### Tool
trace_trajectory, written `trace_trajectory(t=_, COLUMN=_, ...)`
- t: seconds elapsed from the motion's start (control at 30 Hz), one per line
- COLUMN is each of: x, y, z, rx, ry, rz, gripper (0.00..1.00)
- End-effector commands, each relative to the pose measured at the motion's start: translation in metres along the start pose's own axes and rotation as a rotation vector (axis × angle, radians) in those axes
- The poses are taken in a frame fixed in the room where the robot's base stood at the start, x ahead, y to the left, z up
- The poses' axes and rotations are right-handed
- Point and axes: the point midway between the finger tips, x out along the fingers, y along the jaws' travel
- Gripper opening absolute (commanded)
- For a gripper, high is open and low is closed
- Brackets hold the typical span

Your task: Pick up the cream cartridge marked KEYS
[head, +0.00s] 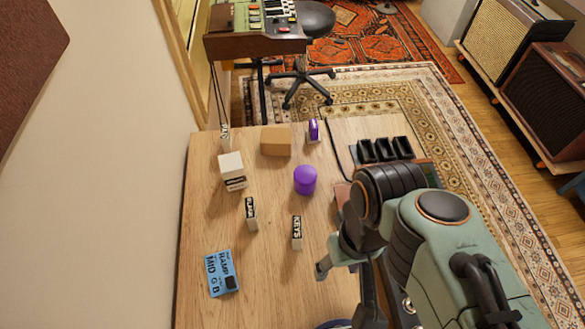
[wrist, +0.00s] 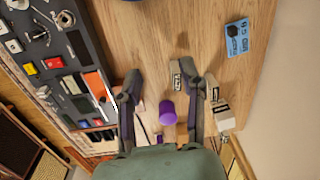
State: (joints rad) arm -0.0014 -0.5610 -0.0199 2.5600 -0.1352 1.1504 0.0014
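The cream cartridge marked KEYS (head: 297,232) stands upright on the wooden table in the head view. In the wrist view, its lettered face (wrist: 176,80) shows beside the right finger, which hides part of it. My gripper (head: 345,285) is to the right of and nearer than the cartridge in the head view. In the wrist view, my gripper (wrist: 157,80) has its two fingers spread, with nothing held between them. I cannot tell whether the right finger touches the cartridge.
A similar cream cartridge (head: 251,214) stands left of KEYS. A purple cylinder (head: 305,180), white block (head: 232,170), tan block (head: 276,141) and small purple item (head: 314,130) stand farther back. A blue card (head: 221,273) lies front left. A black slotted rack (head: 385,148) is back right.

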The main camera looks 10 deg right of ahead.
Motion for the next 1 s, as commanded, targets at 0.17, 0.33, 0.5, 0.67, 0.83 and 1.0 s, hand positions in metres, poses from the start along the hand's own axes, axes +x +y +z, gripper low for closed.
trace_trajectory(t=0.17, x=0.000, y=0.000, z=0.000, rx=0.000, ry=0.000, rz=0.000, gripper=0.54)
trace_trajectory(t=0.33, x=0.000, y=0.000, z=0.000, rx=0.000, ry=0.000, rz=0.000, gripper=0.54)
trace_trajectory(t=0.5, x=-0.002, y=0.001, z=-0.017, rx=0.056, ry=0.087, rz=0.001, gripper=0.54)
trace_trajectory(t=0.67, x=-0.010, y=0.008, z=-0.080, rx=0.178, ry=0.296, rz=0.004, gripper=0.54)
trace_trajectory(t=0.83, x=0.015, y=0.012, z=-0.139, rx=0.255, ry=0.341, rz=0.006, gripper=0.54)
trace_trajectory(t=1.0, x=0.075, y=0.007, z=-0.177, rx=0.273, ry=0.276, rz=0.023, gripper=0.54)
